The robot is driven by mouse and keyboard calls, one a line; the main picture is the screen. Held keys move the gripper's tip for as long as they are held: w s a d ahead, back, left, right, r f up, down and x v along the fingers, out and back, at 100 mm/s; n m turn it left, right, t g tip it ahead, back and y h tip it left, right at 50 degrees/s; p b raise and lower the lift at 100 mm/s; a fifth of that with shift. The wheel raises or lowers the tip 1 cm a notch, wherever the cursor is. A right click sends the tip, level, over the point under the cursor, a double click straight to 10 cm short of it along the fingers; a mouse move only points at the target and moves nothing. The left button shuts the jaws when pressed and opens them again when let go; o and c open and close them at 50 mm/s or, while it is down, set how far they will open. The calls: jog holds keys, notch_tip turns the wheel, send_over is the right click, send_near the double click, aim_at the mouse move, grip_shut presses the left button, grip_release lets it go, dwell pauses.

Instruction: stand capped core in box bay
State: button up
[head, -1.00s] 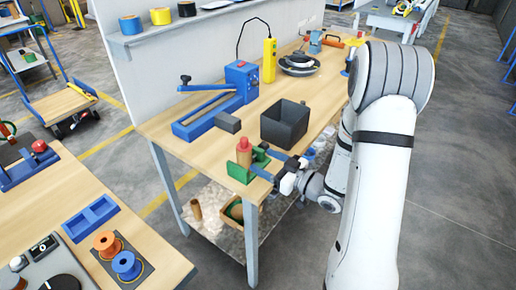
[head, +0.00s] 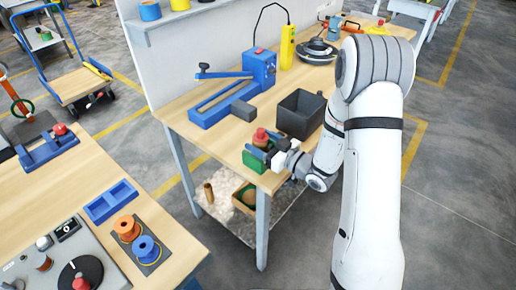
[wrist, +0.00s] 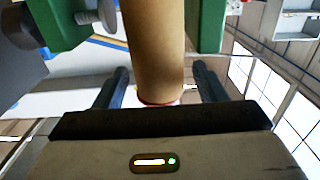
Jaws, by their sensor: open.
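The brown core (wrist: 155,45) with its red cap (head: 261,136) stands upright in the green fixture (head: 254,160) at the bench's near corner. The fixture's green walls (wrist: 207,22) flank the core in the wrist view. My gripper (head: 268,150) is open, with one dark finger on each side of the core (wrist: 160,88); I cannot tell whether either touches it. In the head view my gripper hides part of the core. A blue tray with two bays (head: 110,201) lies on the left table. An open dark box (head: 300,115) stands on the bench.
A grey block (head: 244,110) and a blue lever device (head: 235,90) are behind the fixture. Orange and blue spools (head: 146,249) stand beside the blue tray. A floor gap separates the two tables. A shelf under the bench holds a brown tube (head: 208,193).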

jog(key=shift+c, duration=0.5)
jog(key=c, duration=1.1)
jog(key=shift+o, duration=0.2)
